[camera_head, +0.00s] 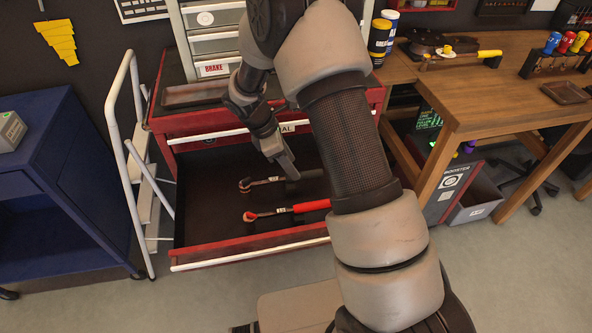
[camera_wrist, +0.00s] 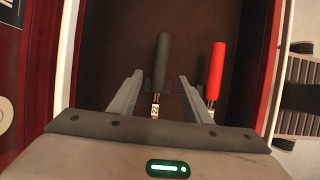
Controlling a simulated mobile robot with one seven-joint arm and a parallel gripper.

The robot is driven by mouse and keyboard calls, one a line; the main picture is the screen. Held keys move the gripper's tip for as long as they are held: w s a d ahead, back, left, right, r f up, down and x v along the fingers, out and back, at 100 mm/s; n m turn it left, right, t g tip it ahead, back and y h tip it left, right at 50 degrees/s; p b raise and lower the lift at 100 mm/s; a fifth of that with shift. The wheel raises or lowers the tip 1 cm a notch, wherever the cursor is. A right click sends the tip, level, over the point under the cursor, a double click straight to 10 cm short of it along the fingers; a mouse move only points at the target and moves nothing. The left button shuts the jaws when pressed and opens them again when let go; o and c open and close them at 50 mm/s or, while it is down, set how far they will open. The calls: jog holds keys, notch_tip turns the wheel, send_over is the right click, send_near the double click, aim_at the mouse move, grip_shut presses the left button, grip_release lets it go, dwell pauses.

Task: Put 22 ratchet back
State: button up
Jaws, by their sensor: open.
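The ratchet with the dark handle (camera_wrist: 161,62) lies in the open red drawer, and its white tag reads 22 in the wrist view. In the head view this ratchet (camera_head: 262,182) lies across the drawer floor, its handle partly hidden by my gripper. My gripper (camera_head: 291,176) points down over the handle. In the wrist view my gripper (camera_wrist: 160,88) is open, with one finger on each side of the ratchet. I see no grip on it, and cannot tell how far the fingertips are above the drawer floor.
A red-handled ratchet (camera_wrist: 215,70) lies parallel, just right of my right finger; in the head view it (camera_head: 290,210) is nearer the drawer front (camera_head: 250,246). A white folding step (camera_head: 135,150) and blue cart (camera_head: 60,190) stand left. A wooden workbench (camera_head: 480,90) stands right.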

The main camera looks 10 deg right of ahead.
jog(key=v, duration=1.2)
jog(key=shift+p, duration=0.4)
jog(key=shift+r, duration=0.1)
jog(key=s+d+r+m+t+y+p, duration=0.1)
jog(key=s+d+r+m+p, duration=0.2)
jog(key=r, duration=0.5)
jog(key=s+d+r+m+t+y+p, duration=0.1)
jog(key=s+r+m, duration=0.35)
jog(key=r, duration=0.45)
jog(key=s+d+r+m+t+y+p, duration=0.1)
jog(key=s+r+m+p, duration=0.1)
jog(key=s+r+m, duration=0.3)
jog(key=s+d+r+m+t+y+p, duration=0.1)
jog(key=s+r+m, duration=0.4)
jog(key=s, duration=0.7)
jog(key=shift+s+d+t+y+p, duration=0.25)
jog(key=shift+d+t+y+p, duration=0.1)
jog(key=shift+t+p, duration=0.4)
jog(key=shift+r+m, duration=0.1)
jog(key=shift+m, duration=0.15)
